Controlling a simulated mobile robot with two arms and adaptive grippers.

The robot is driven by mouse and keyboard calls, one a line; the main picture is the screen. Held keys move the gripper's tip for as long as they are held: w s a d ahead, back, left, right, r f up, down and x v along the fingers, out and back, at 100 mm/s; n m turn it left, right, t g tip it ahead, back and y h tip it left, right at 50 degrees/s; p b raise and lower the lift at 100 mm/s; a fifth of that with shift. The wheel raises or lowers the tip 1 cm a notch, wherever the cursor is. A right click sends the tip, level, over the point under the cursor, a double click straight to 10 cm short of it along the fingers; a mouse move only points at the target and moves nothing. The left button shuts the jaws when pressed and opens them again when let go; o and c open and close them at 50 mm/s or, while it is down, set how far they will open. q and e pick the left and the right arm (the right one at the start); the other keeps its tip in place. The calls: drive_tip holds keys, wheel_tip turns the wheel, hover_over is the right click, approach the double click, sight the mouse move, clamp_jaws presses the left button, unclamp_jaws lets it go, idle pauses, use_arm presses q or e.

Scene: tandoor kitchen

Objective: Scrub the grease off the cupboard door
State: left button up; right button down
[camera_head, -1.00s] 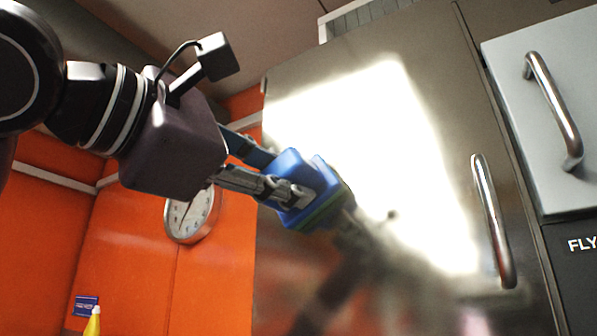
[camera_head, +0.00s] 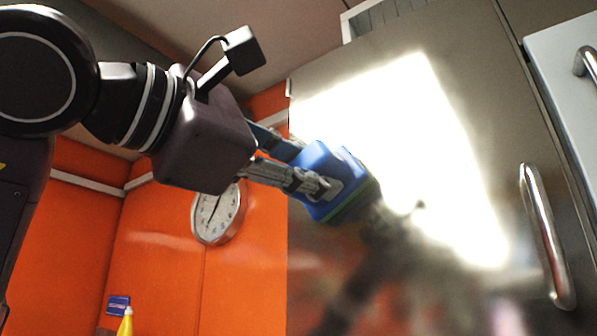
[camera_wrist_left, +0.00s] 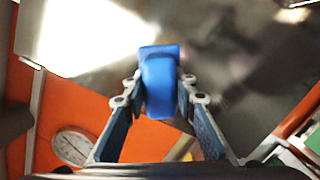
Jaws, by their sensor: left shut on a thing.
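My left gripper (camera_head: 312,180) is shut on a blue scrubber (camera_head: 334,172) with a greenish layer on its far side. The scrubber is at the shiny metal cupboard door (camera_head: 455,130); I cannot tell whether it presses on it. The scrubber also shows between the fingers in the left wrist view (camera_wrist_left: 160,85). A dark smudge or speck (camera_head: 419,206) shows on the door right of the scrubber, among blurred reflections; I cannot tell its exact extent. The door has a vertical bar handle (camera_head: 545,235) at its right. My right gripper is not in view.
A light grey door (camera_head: 565,75) with its own handle (camera_head: 588,62) is at the right edge. A round clock (camera_head: 217,213) hangs on the orange wall (camera_head: 160,260) at left. A yellow bottle (camera_head: 126,322) and a small blue sign (camera_head: 118,305) are at lower left.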

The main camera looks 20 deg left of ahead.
use_arm(q)
drive_tip(key=shift+s+d, duration=1.75)
drive_tip(key=shift+d, duration=3.15)
drive_tip(key=shift+w+a+b, duration=0.15)
drive_tip(key=shift+w+a, duration=0.55)
drive_tip(key=shift+a, duration=1.15)
drive_tip(key=shift+w+a+b, duration=0.1)
drive_tip(key=shift+w+a, duration=0.55)
drive_tip(key=shift+a, duration=1.25)
drive_tip(key=shift+w+a+b, duration=0.15)
drive_tip(key=shift+w+a, duration=0.55)
drive_tip(key=shift+a, duration=1.15)
drive_tip(key=shift+s, duration=0.15)
drive_tip(key=shift+s, duration=0.6)
drive_tip(key=shift+v, duration=2.25)
drive_tip(key=shift+s+d+r, duration=0.1)
drive_tip(key=shift+d+r, duration=0.05)
drive_tip(key=v, duration=0.3)
drive_tip(key=shift+s+d+r, duration=0.1)
drive_tip(key=shift+s, duration=0.05)
